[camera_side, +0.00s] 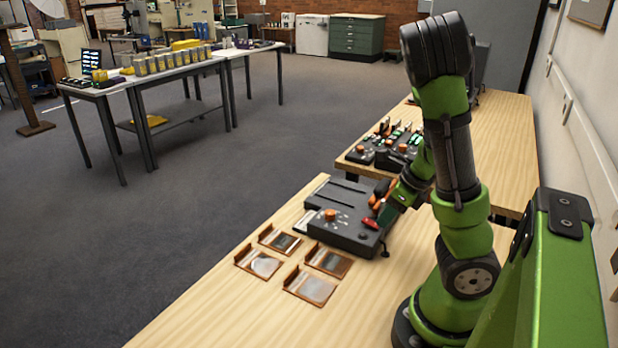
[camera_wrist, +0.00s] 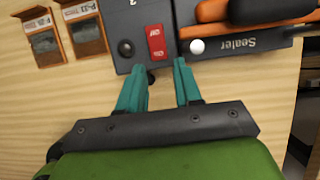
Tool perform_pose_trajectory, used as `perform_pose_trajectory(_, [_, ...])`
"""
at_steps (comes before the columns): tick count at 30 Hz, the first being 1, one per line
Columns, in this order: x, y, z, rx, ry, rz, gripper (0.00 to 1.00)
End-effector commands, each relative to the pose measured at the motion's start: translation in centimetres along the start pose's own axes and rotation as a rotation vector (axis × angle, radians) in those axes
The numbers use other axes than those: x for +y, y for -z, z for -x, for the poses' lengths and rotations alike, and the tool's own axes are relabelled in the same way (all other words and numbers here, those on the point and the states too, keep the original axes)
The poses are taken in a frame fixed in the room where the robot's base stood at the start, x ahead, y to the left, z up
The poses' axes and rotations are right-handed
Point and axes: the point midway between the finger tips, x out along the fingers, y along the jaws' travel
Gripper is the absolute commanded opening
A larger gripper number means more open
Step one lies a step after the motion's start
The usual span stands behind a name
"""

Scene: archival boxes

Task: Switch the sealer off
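The sealer (camera_side: 345,205) is a dark grey machine on the near wooden table, with an orange knob (camera_side: 330,215) and an orange-and-black lever. Its red rocker switch (camera_wrist: 156,42) lies on the edge by my gripper in the wrist view; the switch also shows in the side view (camera_side: 370,223). I cannot tell which way it is set. A white round lamp (camera_wrist: 197,46) and the upside-down "Sealer" label (camera_wrist: 250,43) sit to its right. My gripper (camera_wrist: 160,82) has its teal fingers apart with nothing between them. The fingertips are just short of the switch; contact is not visible.
Several shallow brown trays (camera_side: 328,260) with flat packets lie beside the sealer. A second wooden table (camera_side: 485,150) behind holds more devices with orange knobs (camera_side: 390,140). The near table's front (camera_side: 215,310) is bare. A white wall stands at the right.

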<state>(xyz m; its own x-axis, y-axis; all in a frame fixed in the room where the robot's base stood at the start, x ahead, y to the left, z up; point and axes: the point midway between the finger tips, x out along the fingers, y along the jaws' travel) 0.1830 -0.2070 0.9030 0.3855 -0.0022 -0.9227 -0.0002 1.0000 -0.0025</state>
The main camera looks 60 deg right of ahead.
Motion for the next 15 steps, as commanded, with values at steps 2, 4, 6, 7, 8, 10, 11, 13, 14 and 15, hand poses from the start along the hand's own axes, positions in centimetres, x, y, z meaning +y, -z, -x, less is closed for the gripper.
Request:
perform_pose_trajectory(2, [-0.1,0.1,-0.6,0.006,0.003,-0.003,0.34])
perform_pose_trajectory(4, [-0.1,0.1,-1.2,0.005,0.002,-0.001,0.34])
perform_pose_trajectory(6, [0.0,0.1,-1.6,0.005,0.001,-0.001,0.34])
perform_pose_trajectory(7, [-0.1,0.1,-1.7,0.004,0.001,-0.002,0.34])
perform_pose_trajectory(8, [0.0,0.1,-1.9,0.004,0.0,-0.002,0.34])
perform_pose_trajectory(10, [0.0,0.1,-2.1,0.003,0.0,-0.002,0.34])
perform_pose_trajectory(11, [0.0,0.1,-2.2,0.003,-0.001,-0.002,0.34])
perform_pose_trajectory(13, [0.0,0.1,-2.4,0.003,-0.001,-0.001,0.34])
perform_pose_trajectory(14, [0.0,0.1,-2.4,0.003,-0.001,-0.001,0.34])
perform_pose_trajectory(15, [0.0,0.1,-2.4,0.003,-0.002,-0.001,0.34])
